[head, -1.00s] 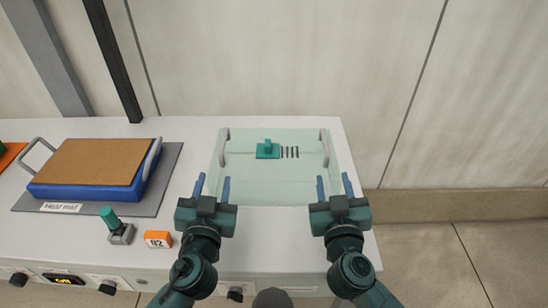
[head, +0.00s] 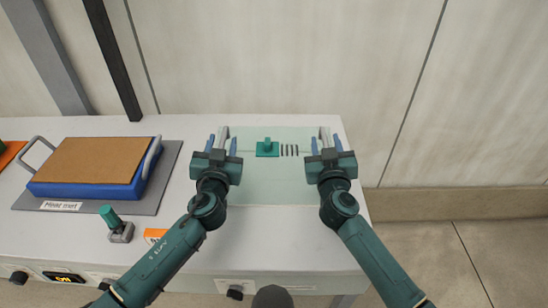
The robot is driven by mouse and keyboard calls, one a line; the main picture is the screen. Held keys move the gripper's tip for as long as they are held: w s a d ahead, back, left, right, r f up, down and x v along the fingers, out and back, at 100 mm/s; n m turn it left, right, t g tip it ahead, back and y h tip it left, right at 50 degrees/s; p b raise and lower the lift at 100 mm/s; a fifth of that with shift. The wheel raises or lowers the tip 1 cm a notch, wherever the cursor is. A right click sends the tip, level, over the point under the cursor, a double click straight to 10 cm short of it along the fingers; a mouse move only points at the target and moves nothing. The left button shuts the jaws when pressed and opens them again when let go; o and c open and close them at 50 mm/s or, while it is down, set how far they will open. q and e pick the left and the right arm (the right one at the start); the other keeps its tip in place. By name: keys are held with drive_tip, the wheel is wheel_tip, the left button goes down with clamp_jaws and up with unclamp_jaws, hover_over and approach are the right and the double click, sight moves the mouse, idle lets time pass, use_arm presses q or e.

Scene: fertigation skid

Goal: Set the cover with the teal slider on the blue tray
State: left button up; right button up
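The pale translucent cover (head: 272,185) lies on the white bench, with a teal slider (head: 267,149) and several dark slots near its middle. It has a grey handle at each side. My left gripper (head: 222,143) is open, its blue fingers on either side of the left handle (head: 223,133). My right gripper (head: 325,142) is open, its fingers on either side of the right handle (head: 325,135). I cannot tell whether the fingers touch the handles. The blue tray (head: 85,190), with two grey handles and a brown top surface, sits on a grey mat at the left.
A teal-topped lever (head: 112,220) stands in front of the mat, with an orange tag (head: 155,235) beside it, partly hidden by my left arm. A dark post (head: 112,60) rises behind the tray. An orange item (head: 10,152) is at the far left edge.

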use_arm(q)
drive_tip(key=shift+w, duration=0.35)
use_arm(e)
drive_tip(key=shift+w, duration=0.35)
use_arm(q)
drive_tip(key=c, duration=0.8)
use_arm(e)
drive_tip(key=c, duration=0.8)
use_arm(q)
clamp_jaws()
use_arm(e)
clamp_jaws()
use_arm(q)
drive_tip(key=shift+a, duration=0.1)
use_arm(e)
drive_tip(key=shift+d, duration=0.1)
